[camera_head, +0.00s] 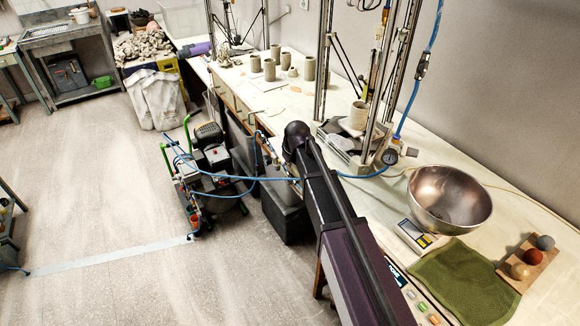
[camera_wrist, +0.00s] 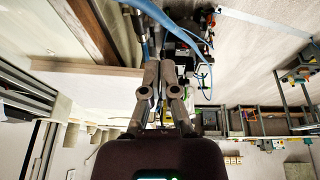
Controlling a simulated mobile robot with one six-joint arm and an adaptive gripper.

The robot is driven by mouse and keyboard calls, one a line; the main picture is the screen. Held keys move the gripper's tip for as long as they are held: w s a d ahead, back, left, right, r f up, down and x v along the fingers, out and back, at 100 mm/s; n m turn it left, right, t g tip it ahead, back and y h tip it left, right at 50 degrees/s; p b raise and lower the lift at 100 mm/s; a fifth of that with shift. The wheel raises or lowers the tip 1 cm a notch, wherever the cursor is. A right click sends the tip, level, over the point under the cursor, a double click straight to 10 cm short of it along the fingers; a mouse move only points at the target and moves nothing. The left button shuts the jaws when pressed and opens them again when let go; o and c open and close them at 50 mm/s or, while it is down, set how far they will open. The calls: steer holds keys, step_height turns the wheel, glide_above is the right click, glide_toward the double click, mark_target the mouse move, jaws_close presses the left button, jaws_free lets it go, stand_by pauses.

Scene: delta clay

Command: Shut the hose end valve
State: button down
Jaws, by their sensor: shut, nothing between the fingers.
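A blue hose (camera_head: 240,178) runs from the compressor across to the bench, passes behind my arm and shows again on the bench top. Another stretch of blue hose (camera_head: 431,42) hangs by the clay printer, with a dark inline fitting (camera_head: 421,66) on it. I cannot tell which fitting is the hose end valve, or its handle position. My gripper (camera_wrist: 159,68) is shut and empty in the wrist view, with blue hose (camera_wrist: 165,18) beyond its fingertips. Whether the fingers touch anything there is unclear. In the head view my arm hides the gripper.
The compressor (camera_head: 212,150) stands on the floor left of the bench (camera_head: 300,112). The printer frame (camera_head: 322,60), a pressure gauge (camera_head: 389,157), a metal bowl (camera_head: 452,192) and a green cloth (camera_head: 462,280) are on the bench. The floor at left is mostly clear.

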steer(key=b, duration=0.5)
glide_above(288, 182)
steer(key=s, duration=0.2)
steer(key=shift+f, duration=2.8)
steer(key=shift+d+b+x, duration=0.15)
steer(key=shift+b+x, duration=0.8)
steer(key=shift+d+b+x, duration=0.1)
steer(key=shift+b+x, duration=0.8)
steer(key=shift+x, duration=0.1)
steer(key=shift+d, duration=0.15)
